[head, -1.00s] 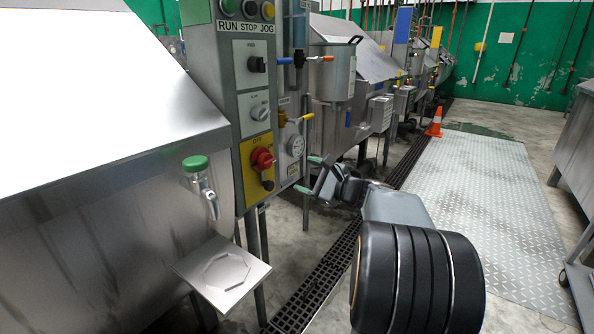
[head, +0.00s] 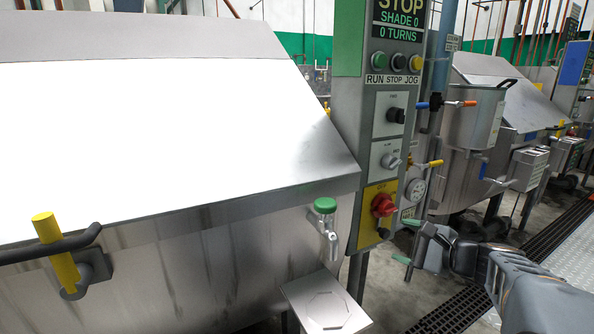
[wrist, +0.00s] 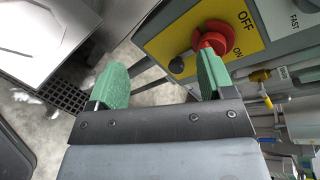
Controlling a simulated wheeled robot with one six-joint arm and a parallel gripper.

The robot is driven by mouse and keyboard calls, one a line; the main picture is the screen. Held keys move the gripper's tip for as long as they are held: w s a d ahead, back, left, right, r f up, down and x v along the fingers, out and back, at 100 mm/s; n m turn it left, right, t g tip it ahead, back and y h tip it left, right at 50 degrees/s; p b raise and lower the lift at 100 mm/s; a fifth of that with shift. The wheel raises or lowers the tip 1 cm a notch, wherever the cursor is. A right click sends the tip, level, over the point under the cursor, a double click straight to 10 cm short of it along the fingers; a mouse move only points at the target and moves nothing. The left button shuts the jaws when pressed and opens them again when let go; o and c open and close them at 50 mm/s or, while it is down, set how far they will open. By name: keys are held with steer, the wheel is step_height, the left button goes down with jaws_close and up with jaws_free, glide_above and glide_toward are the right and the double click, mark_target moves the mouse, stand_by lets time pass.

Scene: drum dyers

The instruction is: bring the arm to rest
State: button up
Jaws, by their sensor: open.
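My gripper (head: 407,242) has green-padded fingers and stands at the right in the head view, just right of the lower end of the grey control panel (head: 374,150). In the wrist view the two green fingertips (wrist: 160,80) are apart with nothing between them. The red rotary switch (wrist: 210,42) on its yellow OFF/ON plate (wrist: 165,42) lies beyond the right finger, which appears close to it in the picture. I cannot tell whether they touch. The red switch also shows in the head view (head: 383,205).
A large steel drum machine (head: 200,230) with a yellow-gripped handle (head: 55,250) fills the left. A green-capped tap (head: 326,215) stands above a small steel shelf (head: 326,303). A steel pot (head: 474,115) and pipes stand behind the panel. A floor grate (head: 450,312) runs below.

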steer(key=s+a+r+n+g+p, duration=0.5)
steer(key=a+n+p, duration=0.15)
steer(key=a, duration=0.25)
steer(key=s+a+r+n+g+h+p, duration=0.1)
steer(key=s+r+n+g+h+p, duration=0.2)
steer(key=s+r+n+h+p, duration=0.3)
steer(key=s+n+h+p, duration=0.2)
steer(key=s+n+p, duration=0.3)
steer(key=p, duration=0.3)
steer(key=shift+s+a+n+g+h, duration=0.25)
steer(key=shift+a+n+g+h, duration=0.1)
steer(key=shift+n, duration=0.2)
steer(key=shift+r, duration=0.1)
steer(key=shift+c, duration=0.3)
